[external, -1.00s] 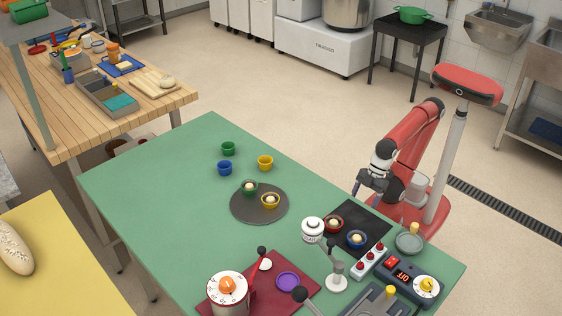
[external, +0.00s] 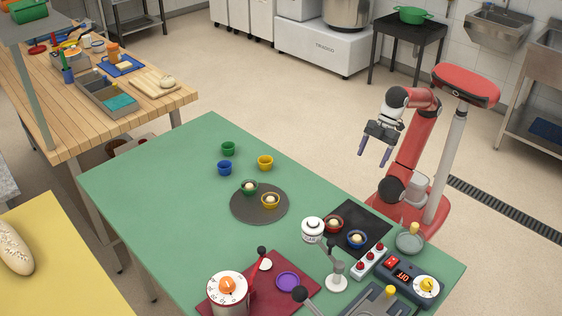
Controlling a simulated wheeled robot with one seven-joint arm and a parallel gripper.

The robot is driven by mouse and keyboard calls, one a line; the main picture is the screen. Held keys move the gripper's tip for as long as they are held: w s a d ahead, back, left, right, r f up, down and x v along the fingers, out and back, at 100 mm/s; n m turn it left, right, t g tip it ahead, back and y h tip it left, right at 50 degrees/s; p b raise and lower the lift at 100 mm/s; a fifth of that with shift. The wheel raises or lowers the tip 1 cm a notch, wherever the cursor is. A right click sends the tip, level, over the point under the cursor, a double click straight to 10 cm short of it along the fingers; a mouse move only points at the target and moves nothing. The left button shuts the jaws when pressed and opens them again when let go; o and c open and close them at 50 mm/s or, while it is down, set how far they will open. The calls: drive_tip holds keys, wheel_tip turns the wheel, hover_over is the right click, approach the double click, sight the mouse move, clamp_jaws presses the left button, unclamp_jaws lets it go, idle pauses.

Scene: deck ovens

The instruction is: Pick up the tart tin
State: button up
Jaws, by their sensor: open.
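Several small tart tins stand on the green table. A green tin (external: 228,148), a blue tin (external: 225,167) and a yellow tin (external: 265,162) stand near its far side, with no dough visible. A second green tin (external: 244,190) and a second yellow tin (external: 270,204) hold pale balls on a grey disc (external: 240,207). A red tin (external: 327,227) and another blue tin (external: 350,243) hold pale balls on a black plate (external: 368,216). A purple dish (external: 288,289) is on the red board. My gripper (external: 374,161) is open and empty, pointing down, high up beyond the table's right edge.
The red board (external: 258,302) also carries a white dial device (external: 228,292) and a red lever. A white-headed stand (external: 336,282), a button strip (external: 369,262), a digital controller (external: 408,283) and a grey dish (external: 409,246) crowd the right end. The left part of the table (external: 150,185) is clear.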

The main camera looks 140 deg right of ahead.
drive_tip(key=w+a+r+m+g+y, duration=0.1)
drive_tip(key=w+a+m+g+y, duration=0.15)
drive_tip(key=w+a+m, duration=0.45)
drive_tip(key=m+g+y, duration=0.3)
drive_tip(key=m+y, duration=0.4)
drive_tip(key=y, duration=0.1)
approach(340, 228)
drive_tip(key=s+a+r, duration=0.2)
drive_tip(key=s+a, duration=0.1)
drive_tip(key=s, duration=0.2)
drive_tip(key=w+d+f+m+y, duration=0.2)
drive_tip(key=w+d, duration=0.1)
drive_tip(key=w+d+f+m+y, duration=0.1)
drive_tip(key=m, duration=0.1)
drive_tip(key=shift+w+d+f+p, duration=0.1)
drive_tip(key=shift+w+d+p, duration=0.05)
drive_tip(key=shift+d+p, duration=0.2)
drive_tip(key=shift+f, duration=0.4)
drive_tip(key=shift+a+f, duration=0.2)
drive_tip(key=x, duration=0.2)
drive_tip(key=b+x, duration=0.1)
drive_tip(key=x, duration=0.4)
drive_tip(key=shift+w+f, duration=0.2)
drive_tip(key=shift+f, duration=0.15)
